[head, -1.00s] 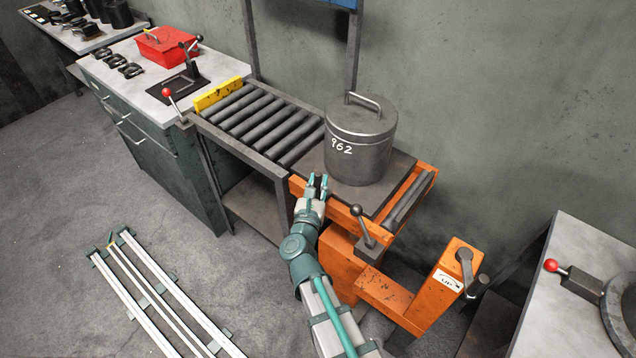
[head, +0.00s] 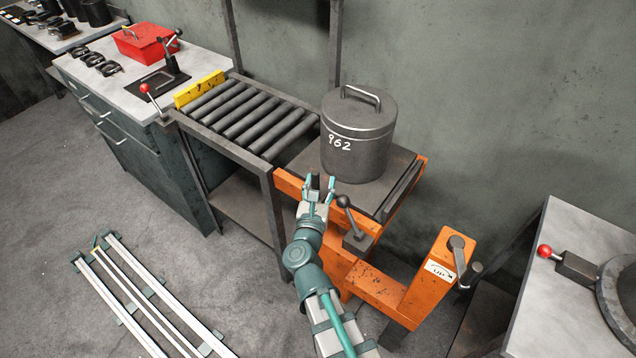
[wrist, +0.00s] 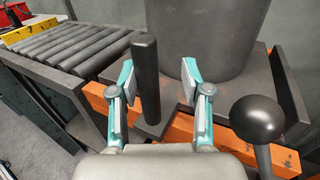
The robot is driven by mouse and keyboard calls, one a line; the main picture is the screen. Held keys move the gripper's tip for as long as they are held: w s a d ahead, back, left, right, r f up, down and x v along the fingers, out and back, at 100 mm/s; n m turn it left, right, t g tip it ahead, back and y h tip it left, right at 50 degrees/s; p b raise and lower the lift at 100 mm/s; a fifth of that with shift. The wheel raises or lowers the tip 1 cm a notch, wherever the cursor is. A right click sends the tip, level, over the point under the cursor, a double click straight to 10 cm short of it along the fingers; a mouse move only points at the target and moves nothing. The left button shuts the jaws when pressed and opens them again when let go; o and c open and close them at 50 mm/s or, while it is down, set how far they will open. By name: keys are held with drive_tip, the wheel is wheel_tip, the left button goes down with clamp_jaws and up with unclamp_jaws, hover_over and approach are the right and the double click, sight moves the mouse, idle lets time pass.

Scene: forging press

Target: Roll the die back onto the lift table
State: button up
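The die (head: 358,140), a dark grey cylinder with a top handle and the number 962, stands upright on the dark top of the orange lift table (head: 392,200). My gripper (head: 321,188) is at the table's front left edge, before the die and apart from it. In the wrist view my gripper (wrist: 158,88) is open, its fingers either side of a dark upright post (wrist: 147,75) on a small base plate. The post is closer to the left finger; I cannot tell whether it touches. The die's lower part (wrist: 215,40) shows behind the right finger.
A roller rack (head: 248,118) with a yellow end stop adjoins the lift table's left side. A black-knobbed lever (head: 344,202) stands just right of my gripper. A crank (head: 461,243) sits on the orange post marked UP. A bench (head: 520,290) stands at right.

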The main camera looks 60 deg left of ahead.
drive_tip(key=shift+s+a, duration=0.1)
drive_tip(key=shift+a, duration=0.05)
drive_tip(key=shift+s+d, duration=0.2)
drive_tip(key=shift+d, duration=0.05)
drive_tip(key=v, duration=0.7)
idle(0.3)
